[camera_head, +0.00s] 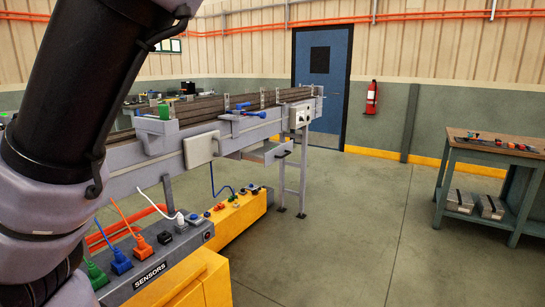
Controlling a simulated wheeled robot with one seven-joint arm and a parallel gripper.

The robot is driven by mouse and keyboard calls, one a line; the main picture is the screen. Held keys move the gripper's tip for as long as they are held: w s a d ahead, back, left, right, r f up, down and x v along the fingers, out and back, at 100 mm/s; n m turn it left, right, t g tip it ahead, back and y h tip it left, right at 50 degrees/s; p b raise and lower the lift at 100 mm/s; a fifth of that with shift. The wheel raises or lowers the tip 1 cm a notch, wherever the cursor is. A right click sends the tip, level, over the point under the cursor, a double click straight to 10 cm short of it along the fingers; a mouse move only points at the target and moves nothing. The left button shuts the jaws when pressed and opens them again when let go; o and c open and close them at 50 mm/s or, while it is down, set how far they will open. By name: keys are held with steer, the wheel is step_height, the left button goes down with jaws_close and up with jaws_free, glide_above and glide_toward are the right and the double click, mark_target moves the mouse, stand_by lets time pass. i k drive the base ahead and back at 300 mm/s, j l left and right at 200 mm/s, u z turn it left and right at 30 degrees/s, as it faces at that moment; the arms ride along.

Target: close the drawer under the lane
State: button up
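The roller lane (200,108) runs from the left towards the back centre on a grey frame. Under its far part a grey drawer (266,152) sticks out to the right, with a dark handle (283,154) at its front end. It looks pulled open; its inside is too small to make out. My dark arm fills the left side and hides the near part of the lane. My gripper is outside the view, so its state does not show.
A yellow cabinet with a "SENSORS" box (150,273) and coloured plugs stands below the lane. A workbench (500,151) with tools is at right. A blue door (322,75) and a fire extinguisher (371,98) are behind. The floor (365,225) between is clear.

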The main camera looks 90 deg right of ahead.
mark_target(261, 152)
steer(key=z, duration=3.15)
steer(key=i+l+u, duration=0.35)
steer(key=i+l, duration=1.25)
steer(key=i, duration=0.05)
